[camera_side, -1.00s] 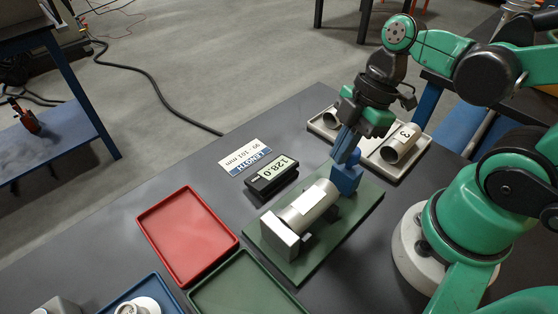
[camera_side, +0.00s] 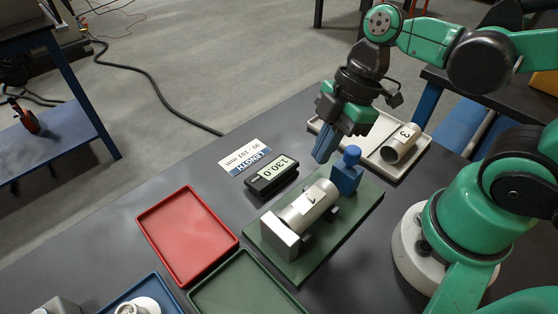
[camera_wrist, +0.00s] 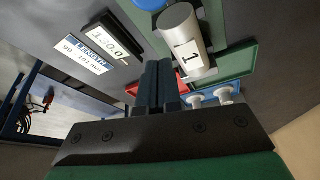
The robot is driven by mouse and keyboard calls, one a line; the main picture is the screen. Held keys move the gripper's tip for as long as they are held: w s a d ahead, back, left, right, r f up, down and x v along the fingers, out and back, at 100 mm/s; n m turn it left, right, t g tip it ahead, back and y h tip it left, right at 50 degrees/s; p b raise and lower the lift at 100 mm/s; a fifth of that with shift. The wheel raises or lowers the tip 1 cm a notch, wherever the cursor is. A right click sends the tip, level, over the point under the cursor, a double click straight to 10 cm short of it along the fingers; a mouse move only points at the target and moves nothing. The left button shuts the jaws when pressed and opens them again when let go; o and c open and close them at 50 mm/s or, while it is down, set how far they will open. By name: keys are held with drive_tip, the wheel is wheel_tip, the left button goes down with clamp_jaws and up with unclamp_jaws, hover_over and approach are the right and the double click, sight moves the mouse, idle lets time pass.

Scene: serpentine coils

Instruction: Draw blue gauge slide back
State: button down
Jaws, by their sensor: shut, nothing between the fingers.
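The blue gauge slide (camera_side: 346,174), a block with a knob on top, stands on the green base plate (camera_side: 357,219). A pale cylinder marked 1 (camera_side: 308,204) lies between it and the grey end block (camera_side: 283,237). The slide's blue top also shows at the upper edge of the wrist view (camera_wrist: 151,4), near the cylinder (camera_wrist: 180,38). My gripper (camera_side: 321,158) is shut and empty, above and left of the slide, apart from it. The gauge display (camera_side: 271,174) reads 130.0.
A card (camera_side: 244,157) reads LENGTH, 99, 101 mm. A red tray (camera_side: 187,235) and a green tray (camera_side: 245,288) lie at front left. A blue tray (camera_side: 125,305) holds white pieces. A beige tray (camera_side: 391,173) behind holds a cylinder marked 3 (camera_side: 402,144).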

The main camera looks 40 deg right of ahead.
drive_tip(key=w+v, duration=0.1)
drive_tip(key=v, duration=0.7)
drive_tip(key=w+d+f+m+t+h, duration=0.3)
drive_tip(key=w+f+m+t, duration=0.1)
drive_tip(key=m, duration=1)
drive_tip(key=shift+w+t+h, duration=0.4)
drive_tip(key=shift+w+t, duration=0.3)
drive_tip(key=shift+t, duration=0.3)
